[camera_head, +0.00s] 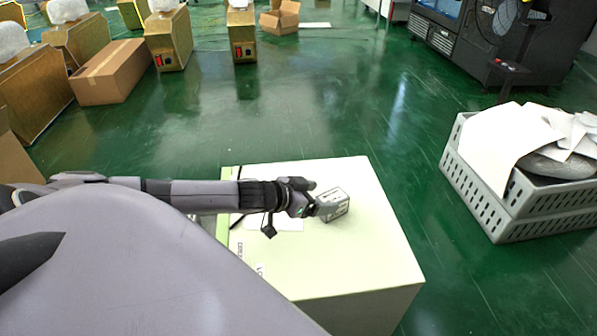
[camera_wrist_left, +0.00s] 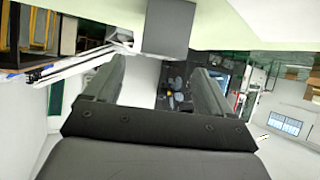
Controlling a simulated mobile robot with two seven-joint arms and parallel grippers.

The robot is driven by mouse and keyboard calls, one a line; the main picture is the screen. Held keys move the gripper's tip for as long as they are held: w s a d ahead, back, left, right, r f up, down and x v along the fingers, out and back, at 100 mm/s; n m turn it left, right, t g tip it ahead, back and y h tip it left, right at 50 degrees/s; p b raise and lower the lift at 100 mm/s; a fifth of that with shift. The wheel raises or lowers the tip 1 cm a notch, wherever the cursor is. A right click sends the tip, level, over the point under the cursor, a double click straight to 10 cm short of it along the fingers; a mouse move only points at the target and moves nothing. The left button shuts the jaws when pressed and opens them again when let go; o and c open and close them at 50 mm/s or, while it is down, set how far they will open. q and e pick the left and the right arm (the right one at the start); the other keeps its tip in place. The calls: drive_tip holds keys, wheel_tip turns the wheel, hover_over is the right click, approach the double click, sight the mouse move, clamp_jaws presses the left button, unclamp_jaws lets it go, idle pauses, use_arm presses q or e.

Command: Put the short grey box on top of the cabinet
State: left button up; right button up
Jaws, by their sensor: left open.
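The short grey box (camera_head: 334,204) is over the pale yellow-green top of the cabinet (camera_head: 370,260) and appears to rest on it. It also shows at the top of the left wrist view (camera_wrist_left: 168,28), against the pale surface. My left gripper (camera_head: 316,206) reaches in from the left, low over the cabinet top, with its tip right beside the box. In the wrist view its two fingers (camera_wrist_left: 158,75) are apart with a clear gap, and the box is just past the fingertips. Whether they touch it cannot be told. My right gripper is not in view.
A white sheet (camera_head: 278,223) or label lies on the cabinet top under my arm. A grey crate (camera_head: 512,206) with papers stands to the right. Cardboard boxes (camera_head: 110,72) and brown cases stand at the back left. Green floor between is clear.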

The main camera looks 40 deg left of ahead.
use_arm(q)
drive_tip(key=p+v, duration=0.1)
drive_tip(key=v, duration=0.5)
drive_tip(key=shift+s+r+p, duration=0.15)
drive_tip(key=shift+p, duration=0.25)
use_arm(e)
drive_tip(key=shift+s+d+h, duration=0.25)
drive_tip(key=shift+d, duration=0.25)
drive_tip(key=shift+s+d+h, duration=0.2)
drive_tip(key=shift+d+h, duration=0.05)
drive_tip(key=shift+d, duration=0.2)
